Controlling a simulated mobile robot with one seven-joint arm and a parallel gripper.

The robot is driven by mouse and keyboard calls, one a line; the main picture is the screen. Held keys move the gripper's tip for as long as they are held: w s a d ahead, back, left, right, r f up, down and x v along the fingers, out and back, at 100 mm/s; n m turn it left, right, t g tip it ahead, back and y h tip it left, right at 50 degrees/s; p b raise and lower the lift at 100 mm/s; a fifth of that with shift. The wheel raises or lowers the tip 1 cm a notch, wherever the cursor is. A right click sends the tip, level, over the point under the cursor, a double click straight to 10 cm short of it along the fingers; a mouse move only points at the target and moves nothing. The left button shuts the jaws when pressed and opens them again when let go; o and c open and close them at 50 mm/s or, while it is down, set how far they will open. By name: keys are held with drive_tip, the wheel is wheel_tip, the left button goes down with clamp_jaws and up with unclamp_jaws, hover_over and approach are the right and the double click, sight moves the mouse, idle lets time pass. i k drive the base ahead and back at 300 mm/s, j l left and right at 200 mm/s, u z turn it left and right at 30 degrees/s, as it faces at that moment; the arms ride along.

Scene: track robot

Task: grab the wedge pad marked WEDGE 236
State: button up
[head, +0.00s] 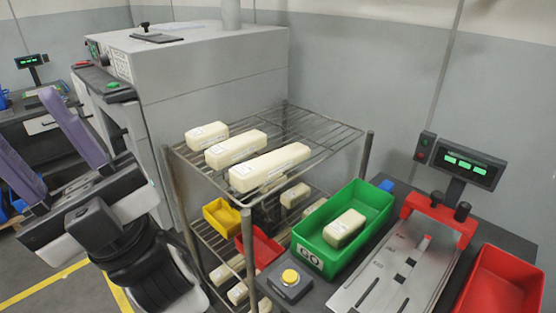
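Several cream pads with small labels lie on the wire rack; I cannot read which one is marked WEDGE 236. On the top shelf are a small pad (207,135), a medium pad (236,149) and a long pad (270,167). More pads lie on the lower shelves, partly hidden, such as a lower pad (227,269). Another pad (345,229) lies in the green bin (313,265) marked GO. My gripper (24,115) is at the left, its two purple fingers apart with nothing between them, well away from the rack.
A yellow bin (222,217) and a red bin (262,249) sit in the rack. A gauge fixture (395,275), a display (458,165), a yellow button (290,277) and another red bin (502,283) are at the right. A large grey machine (209,90) stands behind my gripper.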

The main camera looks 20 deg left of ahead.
sight(244, 176)
drive_tip(key=j+z, duration=0.15)
drive_tip(key=z, duration=0.2)
drive_tip(key=j+z, duration=0.1)
drive_tip(key=z, duration=0.2)
drive_tip(key=k+j+z, duration=0.15)
drive_tip(key=j, duration=0.15)
drive_tip(key=j+z, duration=0.15)
drive_tip(key=j, duration=0.15)
drive_tip(key=k+j+z, duration=0.15)
drive_tip(key=j, duration=0.15)
drive_tip(key=k+j, duration=0.1)
drive_tip(key=j, duration=0.25)
drive_tip(key=k+j, duration=0.1)
drive_tip(key=j, duration=0.2)
drive_tip(key=k+j+z, duration=0.1)
drive_tip(key=j, duration=0.25)
drive_tip(key=k+j, duration=0.15)
drive_tip(key=j, duration=0.15)
drive_tip(key=i, duration=0.9)
